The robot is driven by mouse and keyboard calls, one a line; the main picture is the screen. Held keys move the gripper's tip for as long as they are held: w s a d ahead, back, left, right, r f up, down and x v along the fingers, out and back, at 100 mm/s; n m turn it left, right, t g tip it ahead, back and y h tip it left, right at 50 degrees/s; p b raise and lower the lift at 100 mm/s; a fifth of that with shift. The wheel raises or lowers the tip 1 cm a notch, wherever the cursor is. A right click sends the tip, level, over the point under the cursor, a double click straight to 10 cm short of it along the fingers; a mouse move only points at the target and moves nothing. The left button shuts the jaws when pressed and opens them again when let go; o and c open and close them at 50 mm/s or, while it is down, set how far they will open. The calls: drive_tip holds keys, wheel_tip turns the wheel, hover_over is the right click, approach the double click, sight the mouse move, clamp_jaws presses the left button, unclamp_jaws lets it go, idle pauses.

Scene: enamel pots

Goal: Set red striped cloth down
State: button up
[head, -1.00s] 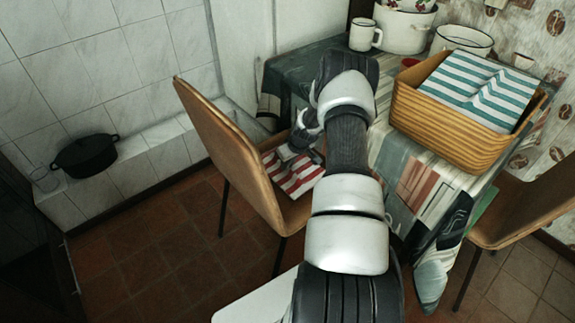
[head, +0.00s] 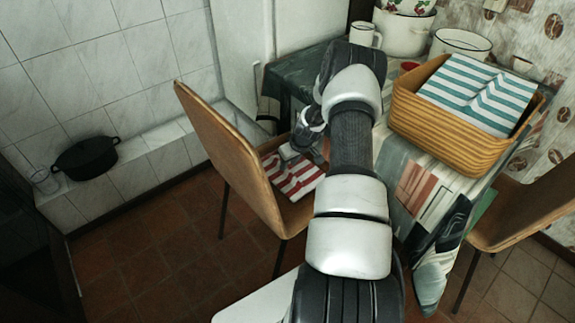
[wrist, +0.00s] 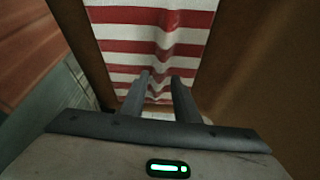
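The red and white striped cloth (head: 294,180) lies on the seat of the left wooden chair (head: 228,150), partly hidden by my arm in the head view. In the wrist view the cloth (wrist: 160,48) stretches out past the fingertips, with a crease down its middle. My gripper (wrist: 161,78) has its two fingers apart, with cloth stripes showing in the gap between them. It looks empty and sits close to the cloth; whether a fingertip still touches it I cannot tell. In the head view the fingertips are hard to make out.
The table (head: 300,68) stands right behind the chair seat. It holds a basket (head: 440,130) with a teal striped cloth (head: 478,90), a white mug (head: 364,36) and pots. A second chair (head: 525,205) is at right. A black pot (head: 86,157) sits on the tiled ledge.

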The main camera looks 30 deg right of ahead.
drive_tip(key=p+v, duration=0.2)
drive_tip(key=v, duration=0.7)
drive_tip(key=shift+r, duration=0.15)
idle(0.8)
